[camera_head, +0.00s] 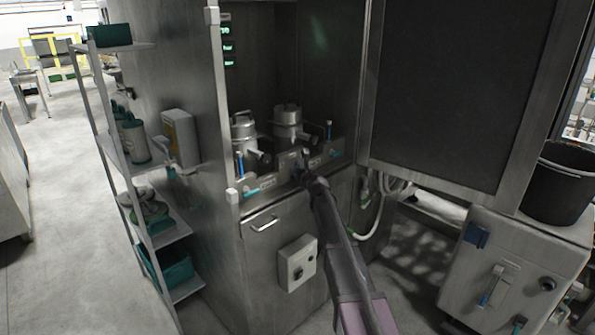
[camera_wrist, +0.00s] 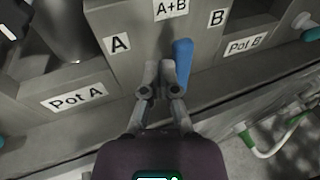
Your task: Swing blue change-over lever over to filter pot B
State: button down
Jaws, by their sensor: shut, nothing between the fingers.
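The blue change-over lever (camera_wrist: 182,62) stands in the wrist view below and right of the "A+B" label (camera_wrist: 172,8), between the "A" label (camera_wrist: 118,43) and the "B" label (camera_wrist: 217,18). My gripper (camera_wrist: 160,72) is shut and empty. Its fingertips are just left of the lever, close against it; I cannot tell whether they touch. In the head view my gripper (camera_head: 301,170) is at the panel edge in front of two metal filter pots, the left one (camera_head: 243,132) and the right one (camera_head: 288,115); the lever is not clear there.
The "Pot A" plate (camera_wrist: 77,97) is left and the "Pot B" plate (camera_wrist: 246,45) right. An open cabinet door (camera_head: 450,80) stands right of my arm. A shelf rack (camera_head: 125,160) is left. A control box (camera_head: 297,263) sits on the front below the panel.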

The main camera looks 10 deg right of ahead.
jog(key=shift+w+d, duration=0.5)
jog(key=shift+d, duration=0.25)
jog(key=shift+w+d, duration=0.5)
jog(key=shift+d, duration=0.2)
dwell(1.6)
jog(key=shift+w+d+f+b, duration=0.35)
jog(key=shift+w+d, duration=0.05)
jog(key=shift+d, duration=0.1)
jog(key=shift+w+d+f+b, duration=0.3)
jog(key=shift+w+d+b, duration=0.1)
jog(key=shift+d, duration=0.1)
dwell(2.4)
jog(key=shift+a+r, duration=0.1)
jog(key=shift+r, duration=0.05)
jog(key=shift+s+a+r+p, duration=0.3)
jog(key=shift+r+p, duration=0.1)
jog(key=shift+p, duration=0.25)
jog(key=shift+r, duration=0.1)
jog(key=shift+s, duration=0.15)
